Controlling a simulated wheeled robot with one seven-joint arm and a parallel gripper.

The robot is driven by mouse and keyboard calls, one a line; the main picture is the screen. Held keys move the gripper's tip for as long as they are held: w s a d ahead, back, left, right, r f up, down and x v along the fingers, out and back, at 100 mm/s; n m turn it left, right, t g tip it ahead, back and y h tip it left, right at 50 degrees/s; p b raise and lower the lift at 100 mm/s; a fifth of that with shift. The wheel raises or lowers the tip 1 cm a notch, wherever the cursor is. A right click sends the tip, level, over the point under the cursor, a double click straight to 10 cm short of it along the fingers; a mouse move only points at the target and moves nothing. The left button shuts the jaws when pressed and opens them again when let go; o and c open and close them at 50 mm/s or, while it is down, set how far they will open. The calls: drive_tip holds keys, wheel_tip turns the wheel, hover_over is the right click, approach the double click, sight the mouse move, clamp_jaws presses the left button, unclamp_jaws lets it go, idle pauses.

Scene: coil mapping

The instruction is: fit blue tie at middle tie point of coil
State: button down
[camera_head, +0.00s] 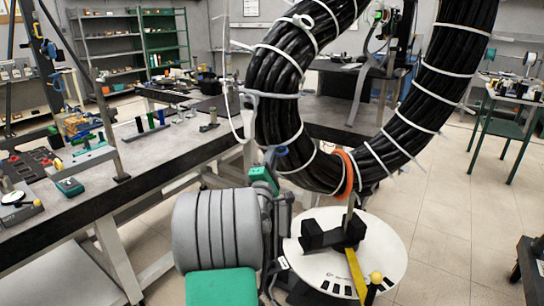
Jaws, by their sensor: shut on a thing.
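The coil is a thick black cable bundle (275,95) hanging in a U shape, bound with several white ties. An orange tie (347,172) is around the bottom of the bend, right of its lowest left part. A small blue piece, seemingly the blue tie (281,151), shows at the coil's lower left edge. My gripper (272,163), with green and dark parts, is shut on it, close against the coil. Most of the fingers are hidden or too small to make out. I cannot tell whether the blue tie goes around the bundle.
A round white plate (300,262) with a black clamp block (333,233) stands under the coil. A yellow strip (356,275) lies beside the block. A workbench (100,205) with tools and small parts is at left. Open floor lies at right.

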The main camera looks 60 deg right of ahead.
drive_tip(key=c, duration=1.3)
unclamp_jaws()
drive_tip(key=shift+c, duration=0.2)
